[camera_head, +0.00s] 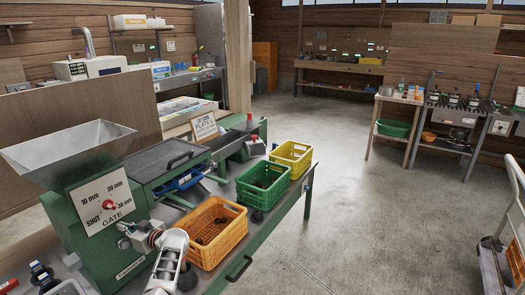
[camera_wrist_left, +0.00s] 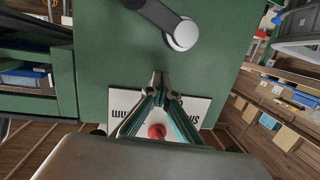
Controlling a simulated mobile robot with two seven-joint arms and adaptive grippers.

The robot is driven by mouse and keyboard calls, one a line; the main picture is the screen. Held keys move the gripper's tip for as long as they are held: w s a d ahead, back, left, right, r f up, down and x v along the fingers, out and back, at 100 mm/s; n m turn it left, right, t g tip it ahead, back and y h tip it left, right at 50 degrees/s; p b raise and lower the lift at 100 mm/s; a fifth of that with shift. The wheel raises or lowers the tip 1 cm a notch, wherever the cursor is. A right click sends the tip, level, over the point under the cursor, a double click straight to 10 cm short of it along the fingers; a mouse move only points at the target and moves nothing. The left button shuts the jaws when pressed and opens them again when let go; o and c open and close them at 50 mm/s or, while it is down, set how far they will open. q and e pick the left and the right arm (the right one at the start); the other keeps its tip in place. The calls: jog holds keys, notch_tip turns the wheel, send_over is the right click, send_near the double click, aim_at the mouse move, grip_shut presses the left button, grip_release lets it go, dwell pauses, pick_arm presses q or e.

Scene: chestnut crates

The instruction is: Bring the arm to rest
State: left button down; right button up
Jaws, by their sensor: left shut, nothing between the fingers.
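My left arm (camera_head: 168,262) comes in at the bottom of the head view. Its gripper (camera_head: 140,232) is close in front of the green machine (camera_head: 122,262), below its white gate plate (camera_head: 103,203). In the left wrist view the gripper (camera_wrist_left: 160,80) is shut and empty, its fingertips together. A dark lever with a grey round knob (camera_wrist_left: 181,34) is just beyond the tips; I cannot tell whether they touch the machine. The red gate knob (camera_wrist_left: 157,131) shows between the finger links. My right gripper is not in view.
A steel hopper (camera_head: 70,150) tops the machine. An orange crate (camera_head: 238,232), a green crate (camera_head: 262,200) and a yellow crate (camera_head: 303,150) line the green bench to the right. Small knobs (camera_head: 40,272) stand at lower left. Open concrete floor (camera_head: 340,210) lies right of the bench.

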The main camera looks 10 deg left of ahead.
pick_arm(q)
jog(key=d+f+h, duration=0.1)
jog(key=d+f, duration=0.1)
jog(key=d, duration=0.6)
jog(key=w+d+f+m+t+h, duration=0.1)
jog(key=d+f, duration=0.1)
jog(key=d, duration=0.6)
jog(key=shift+w+d+t, duration=0.15)
jog(key=shift+w+t, duration=0.15)
jog(key=s+x, duration=0.1)
jog(key=x, duration=0.8)
jog(key=shift+a, duration=0.25)
jog(key=shift+f, duration=0.1)
